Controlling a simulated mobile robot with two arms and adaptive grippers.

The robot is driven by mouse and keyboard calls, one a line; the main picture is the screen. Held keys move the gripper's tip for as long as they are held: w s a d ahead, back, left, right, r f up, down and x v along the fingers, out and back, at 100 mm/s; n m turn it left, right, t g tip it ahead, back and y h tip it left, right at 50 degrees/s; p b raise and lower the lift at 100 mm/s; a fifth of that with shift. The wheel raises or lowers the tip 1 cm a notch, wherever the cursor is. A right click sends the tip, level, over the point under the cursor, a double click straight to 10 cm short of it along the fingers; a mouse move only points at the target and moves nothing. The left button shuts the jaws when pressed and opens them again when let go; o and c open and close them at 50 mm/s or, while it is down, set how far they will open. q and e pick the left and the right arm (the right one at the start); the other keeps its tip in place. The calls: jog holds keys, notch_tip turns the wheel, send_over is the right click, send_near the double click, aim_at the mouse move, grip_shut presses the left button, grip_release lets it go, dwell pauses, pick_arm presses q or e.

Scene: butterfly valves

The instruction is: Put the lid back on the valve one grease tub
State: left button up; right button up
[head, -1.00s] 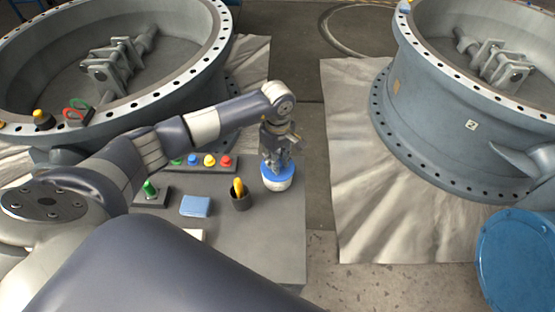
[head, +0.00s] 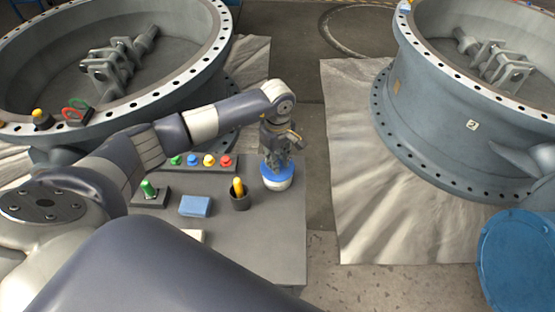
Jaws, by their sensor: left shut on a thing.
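The white grease tub (head: 278,185) stands upright near the back right of the grey bench top. The blue lid (head: 268,176) is at the tub's mouth; whether it is fully seated I cannot tell. My left gripper (head: 277,164) points down from above and is shut on the lid. The fingers hide part of the lid. My right gripper is out of view.
On the bench (head: 262,240) are a black cup with a yellow item (head: 239,195), a blue block (head: 195,205), a green-topped piece (head: 149,189) and a strip of coloured knobs (head: 209,162). Large valve bodies stand at left (head: 190,95) and right (head: 430,110).

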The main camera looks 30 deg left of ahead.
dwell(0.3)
pick_arm(q)
jog(key=shift+f+b, duration=0.15)
jog(key=shift+b, duration=0.15)
jog(key=shift+b, duration=0.3)
dwell(0.7)
dwell(0.3)
jog(key=o, duration=1.4)
jog(key=shift+c, duration=0.2)
